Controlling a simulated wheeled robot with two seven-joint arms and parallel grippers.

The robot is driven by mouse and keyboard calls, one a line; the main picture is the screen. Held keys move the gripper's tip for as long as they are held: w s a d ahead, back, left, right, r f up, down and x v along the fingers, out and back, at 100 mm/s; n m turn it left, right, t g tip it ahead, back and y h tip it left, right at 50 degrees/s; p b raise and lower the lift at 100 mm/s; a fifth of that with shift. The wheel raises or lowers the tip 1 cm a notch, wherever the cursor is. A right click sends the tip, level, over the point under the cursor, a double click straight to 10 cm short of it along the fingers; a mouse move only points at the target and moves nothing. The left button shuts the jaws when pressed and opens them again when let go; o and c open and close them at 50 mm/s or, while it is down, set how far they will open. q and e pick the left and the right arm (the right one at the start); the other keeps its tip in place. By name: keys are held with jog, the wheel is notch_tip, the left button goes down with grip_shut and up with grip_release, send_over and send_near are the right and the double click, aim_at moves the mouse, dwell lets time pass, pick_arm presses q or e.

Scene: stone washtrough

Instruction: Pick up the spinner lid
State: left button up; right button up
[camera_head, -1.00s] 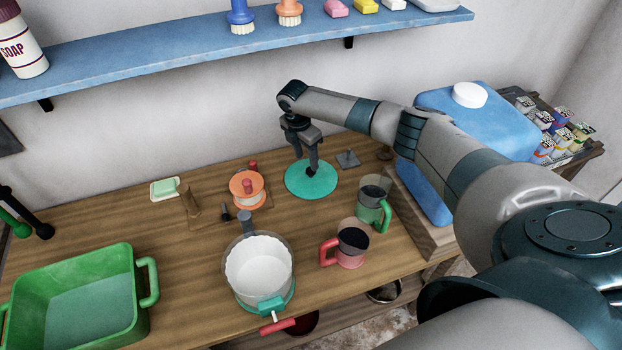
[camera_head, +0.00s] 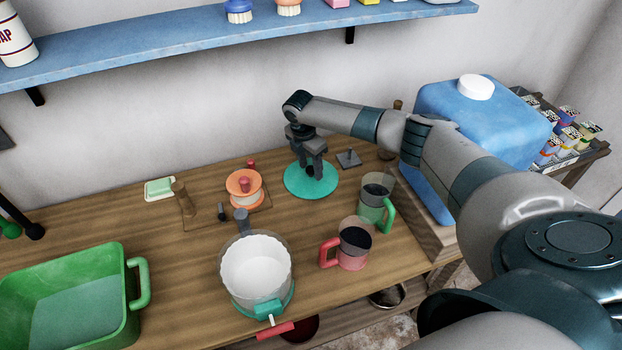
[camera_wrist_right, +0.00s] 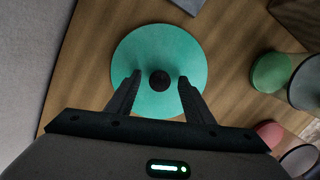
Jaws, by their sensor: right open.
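The spinner lid (camera_head: 311,186) is a flat teal disc with a small dark knob at its middle. It lies on the wooden table near the wall, and it also shows in the right wrist view (camera_wrist_right: 160,52). My right gripper (camera_head: 313,172) points down over the lid. In the wrist view its two fingers (camera_wrist_right: 158,82) are open, one on each side of the dark knob with gaps between. I cannot tell how far above the disc the fingertips are. My left gripper is not clearly seen; dark and green parts show at the far left edge.
A clear spinner bowl with a white basket (camera_head: 256,266) stands at the front. A red mug (camera_head: 352,254) and a green-handled mug (camera_head: 371,213) stand right of it. A blue jug (camera_head: 470,120) is at the right, a green tub (camera_head: 133,315) at the left. A grey square piece (camera_head: 348,158) lies beside the lid.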

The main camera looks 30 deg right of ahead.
aim_at(310, 169)
grip_shut()
jog(key=shift+r, duration=0.1)
notch_tip(310, 169, up, 10)
jog(key=p, duration=0.9)
dwell(0.7)
